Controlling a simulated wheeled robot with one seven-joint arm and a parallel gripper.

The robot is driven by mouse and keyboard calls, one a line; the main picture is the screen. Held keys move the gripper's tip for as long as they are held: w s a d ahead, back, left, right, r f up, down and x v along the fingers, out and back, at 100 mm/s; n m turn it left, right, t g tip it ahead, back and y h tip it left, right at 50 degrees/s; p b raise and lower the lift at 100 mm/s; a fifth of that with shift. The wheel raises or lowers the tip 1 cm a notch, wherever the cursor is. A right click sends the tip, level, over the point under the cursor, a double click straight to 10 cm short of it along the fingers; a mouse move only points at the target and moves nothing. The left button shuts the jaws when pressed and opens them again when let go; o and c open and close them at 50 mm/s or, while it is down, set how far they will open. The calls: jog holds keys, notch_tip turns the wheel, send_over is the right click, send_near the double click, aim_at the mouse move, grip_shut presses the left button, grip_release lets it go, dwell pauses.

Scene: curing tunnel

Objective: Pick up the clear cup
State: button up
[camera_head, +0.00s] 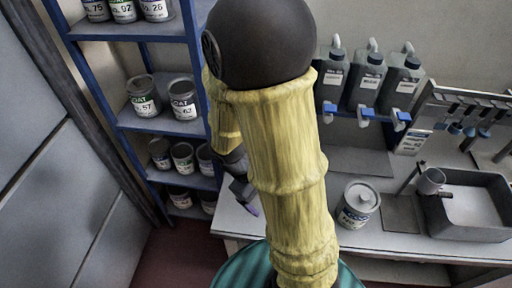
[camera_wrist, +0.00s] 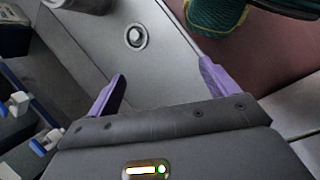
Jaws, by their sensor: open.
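A small round thing with a pale rim and a grey middle (camera_wrist: 136,37) stands on the grey bench top in the wrist view. It looks like the clear cup seen from above, but I cannot be sure. It lies beyond my fingertips, a little left of the middle between them, and nothing touches it. My gripper (camera_wrist: 160,70) is open and empty, its two purple fingers spread apart. In the head view one purple fingertip (camera_head: 250,209) shows over the left part of the bench. My arm hides much of the bench there, and I see no clear cup in that view.
A lidded can (camera_head: 357,212) stands on the bench (camera_head: 310,236), right of my arm. Bottles (camera_head: 368,82) with blue taps hang behind. A blue shelf rack (camera_head: 165,28) with several cans stands left.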

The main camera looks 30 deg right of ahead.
jog(key=w+d+f+n+t+h+b, duration=0.2)
jog(key=w+d+f+n+h+b, duration=0.4)
jog(key=d+n+h, duration=0.25)
jog(key=w+a+f+n+t+b, duration=0.1)
jog(key=w+a+f+n+t, duration=0.1)
jog(key=w+n+t, duration=0.2)
jog(key=w+a+f+n+t+b, duration=0.2)
jog(key=w+a+f+n+t, duration=0.1)
jog(key=w+n+t, duration=0.1)
jog(key=w+a+f+n+t+b, duration=0.2)
jog(key=w+f+n+t, duration=0.1)
jog(key=w+n+t, duration=0.2)
jog(key=shift+a+f+n, duration=0.2)
jog(key=shift+a+n, duration=0.15)
jog(key=shift+n, duration=0.1)
jog(key=shift+w+d+r, duration=0.1)
jog(key=shift+w+d, duration=0.2)
jog(key=shift+d, duration=0.1)
jog(key=p+x, duration=0.2)
jog(key=x, duration=0.9)
jog(key=shift+w, duration=0.15)
